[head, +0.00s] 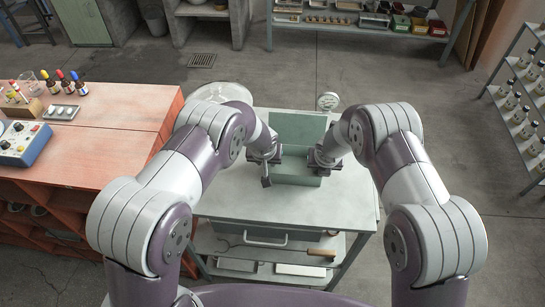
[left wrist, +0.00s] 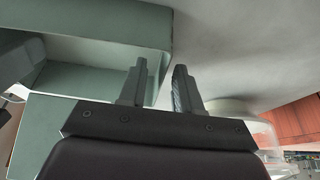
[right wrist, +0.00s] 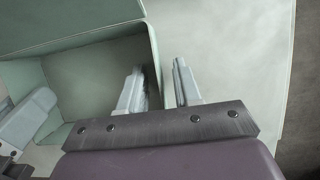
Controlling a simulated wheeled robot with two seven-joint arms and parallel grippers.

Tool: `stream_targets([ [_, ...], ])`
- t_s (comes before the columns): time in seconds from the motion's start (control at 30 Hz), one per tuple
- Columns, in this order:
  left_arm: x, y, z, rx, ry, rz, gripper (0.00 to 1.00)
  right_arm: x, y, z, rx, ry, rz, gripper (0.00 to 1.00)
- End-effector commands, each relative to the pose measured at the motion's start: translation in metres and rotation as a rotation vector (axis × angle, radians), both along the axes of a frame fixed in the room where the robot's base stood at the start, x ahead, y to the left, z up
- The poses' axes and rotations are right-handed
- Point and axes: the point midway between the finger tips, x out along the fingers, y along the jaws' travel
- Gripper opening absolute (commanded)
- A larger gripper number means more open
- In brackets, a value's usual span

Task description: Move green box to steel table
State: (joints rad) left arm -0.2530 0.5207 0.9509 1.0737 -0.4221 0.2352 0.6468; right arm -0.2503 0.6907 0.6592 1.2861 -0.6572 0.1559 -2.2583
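The green box (head: 293,179) stands on the pale grey steel table (head: 240,207) with its lid (head: 297,128) raised at the back. I see no gap under the box. My left gripper (head: 268,160) is at its left side and my right gripper (head: 321,161) at its right side. In the left wrist view the left fingers (left wrist: 159,88) straddle a box wall (left wrist: 150,25), apart, with a gap beside the wall. In the right wrist view the right fingers (right wrist: 158,88) also straddle a wall (right wrist: 153,60), with a clear gap. My arms hide part of the table.
A red-orange bench (head: 105,150) adjoins the left, with dropper bottles (head: 68,82), a blue instrument (head: 22,142) and a white tray (head: 62,112). A round dish (head: 222,93) and a small dial (head: 328,101) are behind. The table's front and right are clear.

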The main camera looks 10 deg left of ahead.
Motion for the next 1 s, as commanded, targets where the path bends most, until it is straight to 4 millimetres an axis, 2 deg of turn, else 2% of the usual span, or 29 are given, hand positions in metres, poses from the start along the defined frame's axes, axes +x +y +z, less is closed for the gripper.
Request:
stream_targets([
  [0.2, -0.021, 0.0, 0.054, -0.002, -0.005, -0.001, 0.33, 0.0, 0.0, 0.0, 0.0, 0.0, 0.0, 0.33],
  [0.4, -0.037, 0.0, 0.09, -0.001, -0.003, -0.001, 0.33, 0.0, 0.0, 0.0, 0.0, 0.0, 0.0, 0.33],
  [0.57, -0.042, 0.0, 0.1, 0.0, 0.0, 0.0, 0.33, -0.002, 0.0, 0.007, 0.0, -0.002, 0.0, 0.33],
  [0.67, -0.042, 0.0, 0.1, 0.0, 0.0, 0.0, 0.33, -0.01, 0.0, 0.026, 0.001, -0.003, 0.0, 0.33],
  [0.9, -0.042, 0.0, 0.1, 0.0, -0.001, -0.001, 0.33, -0.034, 0.0, 0.084, 0.001, -0.004, 0.0, 0.33],
  [1.0, -0.042, 0.0, 0.1, 0.0, -0.001, -0.001, 0.33, -0.042, 0.0, 0.1, 0.0, -0.002, 0.0, 0.33],
])
